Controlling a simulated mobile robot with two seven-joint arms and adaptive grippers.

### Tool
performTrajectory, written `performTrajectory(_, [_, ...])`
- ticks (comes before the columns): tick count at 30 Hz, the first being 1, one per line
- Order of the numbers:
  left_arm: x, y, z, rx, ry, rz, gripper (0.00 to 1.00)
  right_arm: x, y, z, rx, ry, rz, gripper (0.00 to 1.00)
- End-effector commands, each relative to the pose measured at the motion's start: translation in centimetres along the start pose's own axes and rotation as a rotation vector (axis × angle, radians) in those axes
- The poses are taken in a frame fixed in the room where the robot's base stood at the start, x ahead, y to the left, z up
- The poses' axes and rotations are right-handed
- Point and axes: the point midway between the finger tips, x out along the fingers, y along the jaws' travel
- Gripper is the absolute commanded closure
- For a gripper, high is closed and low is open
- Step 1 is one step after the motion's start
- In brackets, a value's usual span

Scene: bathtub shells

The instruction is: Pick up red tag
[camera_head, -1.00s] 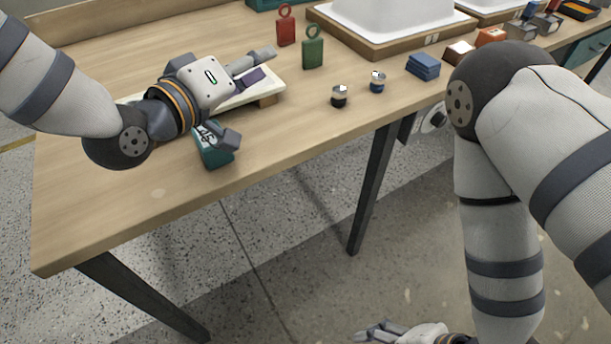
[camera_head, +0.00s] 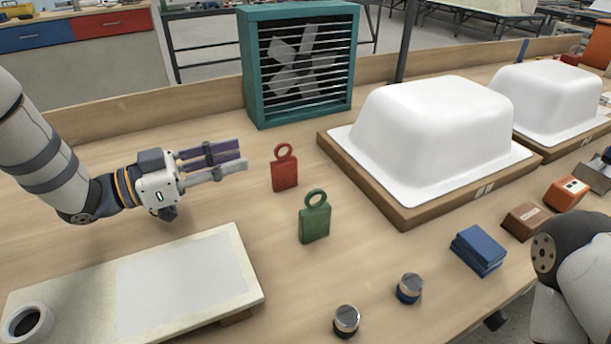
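The red tag (camera_head: 285,175) stands upright on the workbench, with a ring at its top. A green tag (camera_head: 314,224) of similar shape stands in front of it, a little to the right. My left gripper (camera_head: 246,158) is left of the red tag, pointing right towards it, with a gap between. Its fingers are seen nearly side-on, with purple surfaces between them; I cannot tell whether these are finger parts or a held piece. Part of my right arm (camera_head: 578,285) shows at the lower right; its gripper is out of view.
A teal louvred fan box (camera_head: 250,75) stands behind the tags. White tub shells (camera_head: 425,130) on wooden bases fill the right. A pale board (camera_head: 248,270) with a tape roll (camera_head: 27,322) lies at front left. Two small knobs (camera_head: 346,320) and blue blocks (camera_head: 478,250) are in front.

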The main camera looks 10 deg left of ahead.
Motion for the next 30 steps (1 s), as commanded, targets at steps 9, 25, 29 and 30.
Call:
performTrajectory(9, [4.8, 0.1, -0.1, -0.001, -0.001, -0.001, 0.72, 0.1, 0.0, 0.0, 0.002, -0.001, 0.000, 0.42])
performTrajectory(25, [9.6, 0.6, -0.5, -0.001, -0.001, -0.003, 0.85, 0.1, 0.0, -0.1, 0.002, 0.001, 0.000, 0.42])
performTrajectory(29, [9.6, 0.6, -0.5, -0.001, -0.001, -0.003, 1.00, 0.1, 0.0, -0.1, 0.002, 0.002, 0.000, 0.42])
performTrajectory(30, [9.5, 0.6, -0.5, -0.001, -0.001, -0.003, 1.00, 0.1, 0.0, -0.1, 0.002, 0.001, 0.000, 0.42])
